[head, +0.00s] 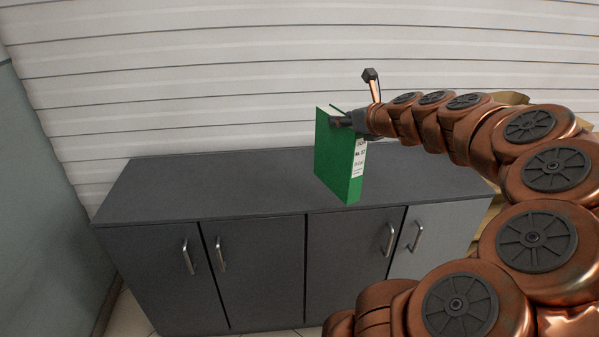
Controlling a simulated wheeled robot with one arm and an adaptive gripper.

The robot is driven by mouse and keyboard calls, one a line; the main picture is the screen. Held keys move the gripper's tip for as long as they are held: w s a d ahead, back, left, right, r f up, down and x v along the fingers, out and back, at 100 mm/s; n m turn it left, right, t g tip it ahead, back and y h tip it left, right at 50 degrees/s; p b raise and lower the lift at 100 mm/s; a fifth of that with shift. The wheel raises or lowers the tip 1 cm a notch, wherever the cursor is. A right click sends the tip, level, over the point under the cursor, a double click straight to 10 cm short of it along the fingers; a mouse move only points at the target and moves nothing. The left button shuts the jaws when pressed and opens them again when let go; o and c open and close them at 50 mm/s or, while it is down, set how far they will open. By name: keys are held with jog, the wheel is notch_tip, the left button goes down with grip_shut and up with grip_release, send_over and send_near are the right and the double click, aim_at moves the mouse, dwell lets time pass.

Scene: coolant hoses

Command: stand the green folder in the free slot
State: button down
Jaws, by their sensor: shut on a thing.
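The green folder (331,160) is upright, with a white label on its spine, in the middle of the head view. My gripper (343,122) is at the folder's upper part and shut on it. The fingertips are small and partly hidden by the folder. The folder appears over the grey cabinet top; I cannot tell whether its lower edge touches the surface. No free slot shows in this view.
The dark grey cabinet (190,190) has a bare top to the left of the folder and doors with metal handles. A white slatted wall (200,80) stands behind it. My copper arm covers the right side. Partly hidden yellowish things (511,98) show behind the arm.

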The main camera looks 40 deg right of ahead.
jog(key=r+x, duration=0.1)
jog(key=x, duration=1.5)
jog(key=shift+w, duration=0.45)
jog(key=shift+d+f, duration=0.1)
jog(key=c, duration=0.6)
grip_release()
jog(key=shift+f, duration=0.1)
jog(key=shift+o, duration=0.2)
